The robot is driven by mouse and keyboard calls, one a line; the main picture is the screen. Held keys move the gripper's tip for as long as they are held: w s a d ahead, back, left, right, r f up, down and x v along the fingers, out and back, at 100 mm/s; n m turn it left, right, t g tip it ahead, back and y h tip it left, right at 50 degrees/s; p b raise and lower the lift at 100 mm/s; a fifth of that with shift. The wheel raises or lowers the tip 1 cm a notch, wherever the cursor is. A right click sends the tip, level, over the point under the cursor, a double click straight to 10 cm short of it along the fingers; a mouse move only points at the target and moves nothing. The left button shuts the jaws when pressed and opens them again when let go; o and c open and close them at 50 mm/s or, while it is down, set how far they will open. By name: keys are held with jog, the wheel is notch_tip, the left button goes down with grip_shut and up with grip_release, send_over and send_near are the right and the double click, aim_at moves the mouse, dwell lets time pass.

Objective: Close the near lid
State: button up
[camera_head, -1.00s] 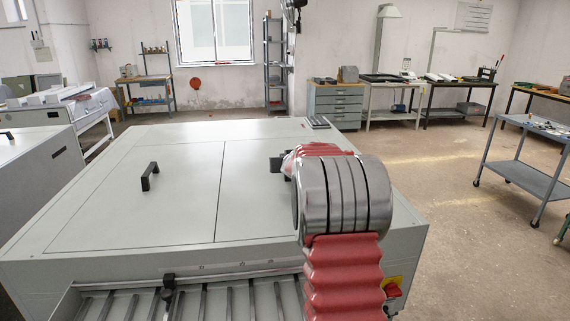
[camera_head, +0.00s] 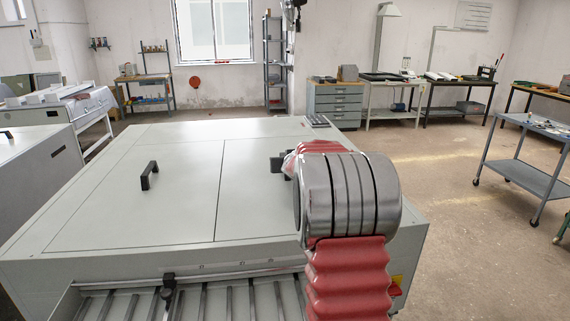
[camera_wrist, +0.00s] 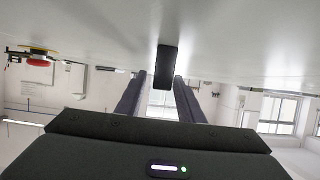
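The grey machine's top has two flat panels side by side, a left lid (camera_head: 120,205) and a right lid (camera_head: 250,210). Both look level with the top; I cannot tell which is the near lid. The left lid has a black handle (camera_head: 149,175). Another black handle (camera_head: 277,163) on the right lid is partly hidden by my arm. In the wrist view, a black handle (camera_wrist: 167,60) stands out from a pale surface (camera_wrist: 80,25). My gripper (camera_wrist: 157,77) has its two fingers apart, one to each side of the handle's end. Contact cannot be made out. The head view hides my gripper.
A slatted tray (camera_head: 200,303) sits at the machine's front, with a red knob (camera_head: 397,281) at its right corner. Another grey machine (camera_head: 35,175) stands at the left. A grey cart (camera_head: 530,165) is at the right, with open floor between.

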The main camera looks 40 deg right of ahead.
jog(key=v, duration=1.1)
jog(key=shift+s+a, duration=0.15)
jog(key=shift+s, duration=0.2)
jog(key=shift+r, duration=0.1)
jog(key=shift+a, duration=0.15)
jog(key=s+a, duration=0.3)
jog(key=a, duration=0.2)
jog(key=s+a+g, duration=0.1)
jog(key=s+a, duration=0.2)
jog(key=a, duration=0.2)
jog(key=s+a+r+g, duration=0.1)
jog(key=s+a, duration=0.2)
jog(key=a, duration=0.2)
jog(key=shift+s+a+n+y, duration=0.1)
jog(key=shift+s+n+y, duration=0.05)
jog(key=shift+n+y, duration=0.2)
jog(key=s+a+f+n+g+y, duration=0.2)
jog(key=s+a+f+y, duration=0.1)
jog(key=s+a, duration=0.7)
jog(key=s+a+f+n+g+y, duration=0.2)
jog(key=s+a+f, duration=0.4)
jog(key=s+a, duration=0.5)
jog(key=shift+s+a+f+n+y, duration=0.25)
jog(key=shift+a+n+y, duration=0.2)
jog(key=shift+a+n, duration=0.35)
jog(key=shift+a, duration=0.1)
